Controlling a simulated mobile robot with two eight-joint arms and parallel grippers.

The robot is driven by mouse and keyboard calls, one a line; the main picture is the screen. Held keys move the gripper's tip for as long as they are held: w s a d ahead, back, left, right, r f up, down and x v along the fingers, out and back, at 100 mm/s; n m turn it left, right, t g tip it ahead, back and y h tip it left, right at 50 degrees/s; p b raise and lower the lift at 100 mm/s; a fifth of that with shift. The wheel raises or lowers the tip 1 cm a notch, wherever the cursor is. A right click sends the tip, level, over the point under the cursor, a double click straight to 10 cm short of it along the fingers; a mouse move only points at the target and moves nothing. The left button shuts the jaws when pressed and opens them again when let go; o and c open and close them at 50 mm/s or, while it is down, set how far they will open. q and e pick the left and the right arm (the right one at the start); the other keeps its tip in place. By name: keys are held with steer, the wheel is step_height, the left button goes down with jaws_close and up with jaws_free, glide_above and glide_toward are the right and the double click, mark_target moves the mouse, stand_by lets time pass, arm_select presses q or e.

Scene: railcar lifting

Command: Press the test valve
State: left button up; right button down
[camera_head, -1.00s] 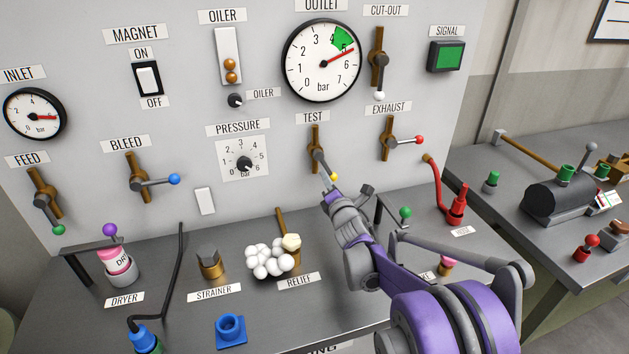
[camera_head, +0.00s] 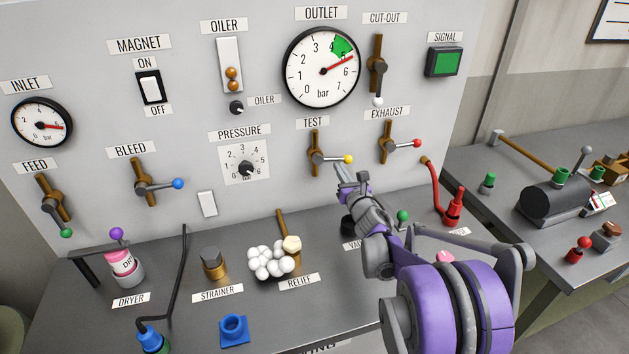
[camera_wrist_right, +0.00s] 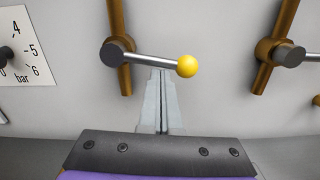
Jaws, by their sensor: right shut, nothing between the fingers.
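The test valve (camera_head: 317,157) is a brass pipe with a grey hub under the TEST label on the grey panel. Its lever ends in a yellow knob (camera_head: 348,160) and points right, close to horizontal. In the right wrist view the yellow knob (camera_wrist_right: 187,66) sits just above and right of the fingertips. My right gripper (camera_head: 340,168) is shut and empty, with its tips just below the lever; it also shows in the right wrist view (camera_wrist_right: 161,78). I cannot tell whether the tips touch the lever. My left gripper is not in view.
The exhaust valve (camera_head: 388,144) with a red knob is right of the test valve. The pressure dial (camera_head: 245,168) is to its left. The outlet gauge (camera_head: 321,67) is above. White balls (camera_head: 272,262) and the strainer (camera_head: 213,263) stand on the bench below.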

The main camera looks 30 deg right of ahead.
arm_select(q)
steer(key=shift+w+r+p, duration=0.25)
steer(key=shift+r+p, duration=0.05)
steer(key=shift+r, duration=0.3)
arm_select(e)
steer(key=shift+d+r+n, duration=0.15)
steer(key=shift+r+n, duration=0.25)
steer(key=shift+n, duration=0.3)
